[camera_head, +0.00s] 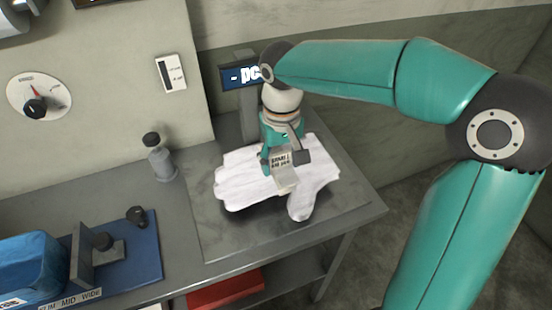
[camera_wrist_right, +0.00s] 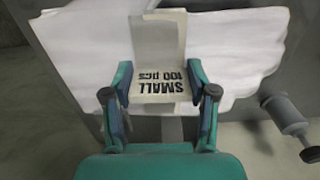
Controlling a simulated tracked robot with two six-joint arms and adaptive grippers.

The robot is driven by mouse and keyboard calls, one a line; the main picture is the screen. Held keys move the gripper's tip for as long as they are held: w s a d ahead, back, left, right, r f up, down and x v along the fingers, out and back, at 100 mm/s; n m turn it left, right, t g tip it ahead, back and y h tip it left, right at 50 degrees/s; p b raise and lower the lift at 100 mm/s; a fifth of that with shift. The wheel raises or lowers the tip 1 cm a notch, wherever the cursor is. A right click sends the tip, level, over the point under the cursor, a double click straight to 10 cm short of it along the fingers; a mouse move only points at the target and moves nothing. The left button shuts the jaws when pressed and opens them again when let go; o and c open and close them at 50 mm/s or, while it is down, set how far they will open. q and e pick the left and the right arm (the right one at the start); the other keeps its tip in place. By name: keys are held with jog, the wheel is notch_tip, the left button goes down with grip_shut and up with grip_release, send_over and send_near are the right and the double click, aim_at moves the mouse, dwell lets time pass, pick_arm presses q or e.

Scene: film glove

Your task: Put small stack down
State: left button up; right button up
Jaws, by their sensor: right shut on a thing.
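The small stack (camera_head: 240,178) is a pile of white gloves with a pale paper band (camera_wrist_right: 160,88) printed "SMALL 100 pcs". In the head view it is over the grey plate at the right end of the bench, with a dark shadow under its front edge. I cannot tell whether it touches the plate. My right gripper (camera_head: 283,165) is above its middle, shut on the band; in the wrist view its two fingers (camera_wrist_right: 160,88) press the band from both sides. White glove material (camera_wrist_right: 235,55) spreads out on both sides of the band. My left gripper is not in view.
The grey bench plate (camera_head: 225,240) has bare room in front of the stack. A display reading "- pc" (camera_head: 240,76) stands behind it. A grey bottle (camera_head: 160,160) stands to the left. A blue fixture board (camera_head: 145,250) is at the far left, a red box (camera_head: 225,290) below.

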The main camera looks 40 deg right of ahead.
aim_at(277, 164)
jog(key=shift+w+d, duration=0.25)
jog(key=shift+w, duration=0.8)
notch_tip(277, 164, down, 4)
jog(key=shift+r, duration=0.2)
jog(key=shift+f, duration=0.15)
jog(key=o, duration=1.2)
